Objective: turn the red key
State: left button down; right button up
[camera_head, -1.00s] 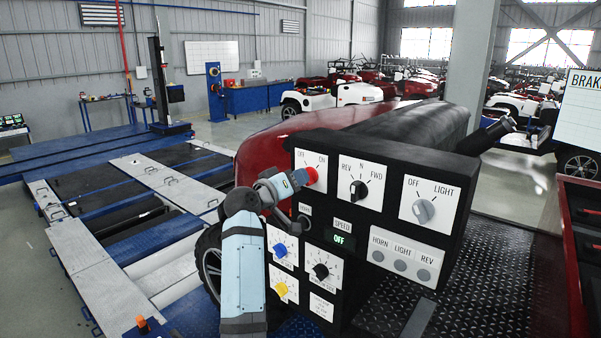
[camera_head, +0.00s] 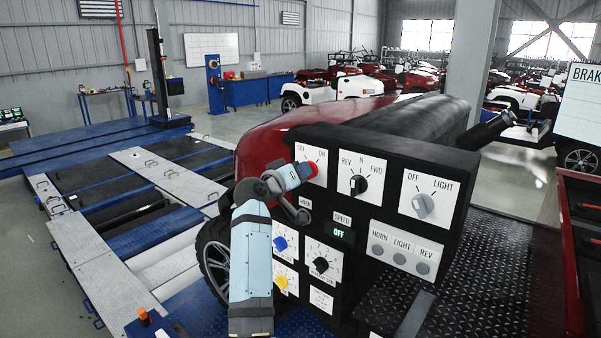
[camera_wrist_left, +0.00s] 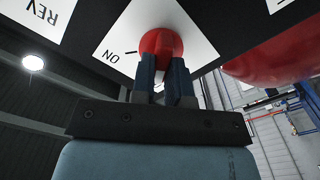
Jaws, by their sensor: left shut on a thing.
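The red key (camera_head: 313,169) is a round red knob on the white OFF/ON plate at the upper left of the black control panel. My left gripper (camera_head: 304,171) reaches it from the left and is shut on it. In the left wrist view the red key (camera_wrist_left: 160,45) sits at the top middle, with the two dark fingers of my left gripper (camera_wrist_left: 165,75) closed against it. The word ON shows beside it, upside down. The fingers hide part of the key, so its exact angle is unclear. My right gripper is not in view.
The panel (camera_head: 400,155) also carries a REV/N/FWD knob (camera_head: 358,185), a light knob (camera_head: 423,205), a blue knob (camera_head: 280,243), a yellow knob (camera_head: 281,282) and several grey buttons. A green OFF display (camera_head: 339,233) is lit. A red car body stands behind the panel.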

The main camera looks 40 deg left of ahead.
pick_arm(q)
jog(key=shift+d+m+b, duration=0.2)
jog(key=shift+m+b, duration=0.55)
jog(key=shift+m, duration=2.7)
jog(key=shift+d+m+b, duration=0.15)
jog(key=shift+m+b, duration=0.55)
jog(key=shift+m, duration=2.75)
jog(key=c, duration=1.1)
grip_release()
